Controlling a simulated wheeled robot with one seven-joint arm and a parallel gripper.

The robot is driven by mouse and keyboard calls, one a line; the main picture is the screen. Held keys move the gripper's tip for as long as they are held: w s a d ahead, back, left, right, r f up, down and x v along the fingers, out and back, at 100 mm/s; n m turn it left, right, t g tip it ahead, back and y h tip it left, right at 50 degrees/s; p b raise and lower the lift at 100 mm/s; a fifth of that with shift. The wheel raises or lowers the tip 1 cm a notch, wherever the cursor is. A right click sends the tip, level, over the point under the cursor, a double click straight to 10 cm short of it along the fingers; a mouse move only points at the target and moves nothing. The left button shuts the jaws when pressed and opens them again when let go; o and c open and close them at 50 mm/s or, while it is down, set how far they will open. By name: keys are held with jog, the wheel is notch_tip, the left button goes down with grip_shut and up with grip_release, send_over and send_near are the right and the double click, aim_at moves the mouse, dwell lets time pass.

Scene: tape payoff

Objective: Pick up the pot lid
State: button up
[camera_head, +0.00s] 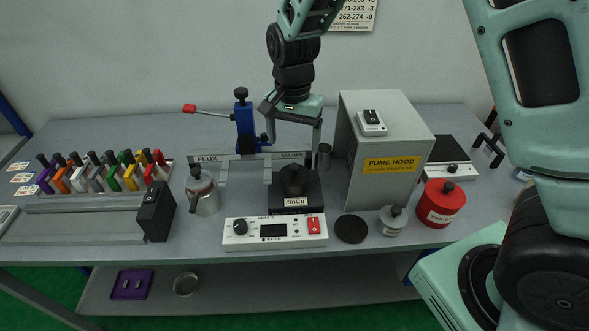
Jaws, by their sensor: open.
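The black pot lid (293,176) with a knob on top sits on the dark solder pot (290,202) labelled SnCu, near the middle of the bench. My gripper (293,149) points down above the lid, with its fingers apart and nothing seen between them. A gap shows between the fingertips and the lid. The lid's far side is hidden.
A blue clamp stand (242,125) and a rail are on the left. A white control box (275,233) is in front. A flat black disc (351,229) and a red canister (441,203) lie front right.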

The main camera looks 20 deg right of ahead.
aim_at(295, 166)
notch_tip(295, 166, down, 9)
jog(key=p, duration=0.2)
jog(key=shift+s+d+p, duration=0.1)
jog(key=shift+s+p, duration=0.05)
jog(key=shift+p, duration=0.15)
jog(key=c, duration=0.8)
jog(key=shift+o, duration=0.2)
